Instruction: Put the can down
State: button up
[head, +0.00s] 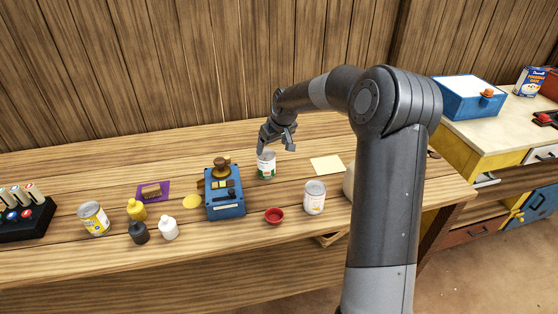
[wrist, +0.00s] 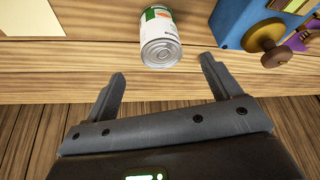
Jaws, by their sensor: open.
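The can (head: 266,166), with a white and green label, stands upright on the wooden table beside the blue device. It also shows in the wrist view (wrist: 160,40), its metal lid towards the camera. My gripper (head: 276,147) is above and close to the can in the head view. In the wrist view my gripper (wrist: 162,69) is open and empty, its two fingers spread, with the can just beyond the fingertips. The can looks apart from both fingers.
The blue device (head: 226,208) with a brass pan stands left of the can. A pale yellow sheet (head: 326,165) lies to the right. Small bottles (head: 137,210) stand further left.

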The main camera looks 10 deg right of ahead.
jog(key=s+a+r+m+h, duration=0.1)
jog(key=s+r, duration=0.6)
jog(key=s, duration=0.4)
jog(key=s+a+r+m+h, duration=0.1)
jog(key=s+r+h, duration=0.1)
jog(key=s+r, duration=0.75)
jog(key=s+f+m+t+y, duration=0.1)
jog(key=s+m, duration=0.1)
jog(key=s, duration=2.1)
jog(key=shift+d+f+m+t, duration=0.15)
jog(key=shift+f+m+t, duration=0.1)
jog(key=shift+m+t, duration=0.05)
jog(key=shift+o, duration=0.5)
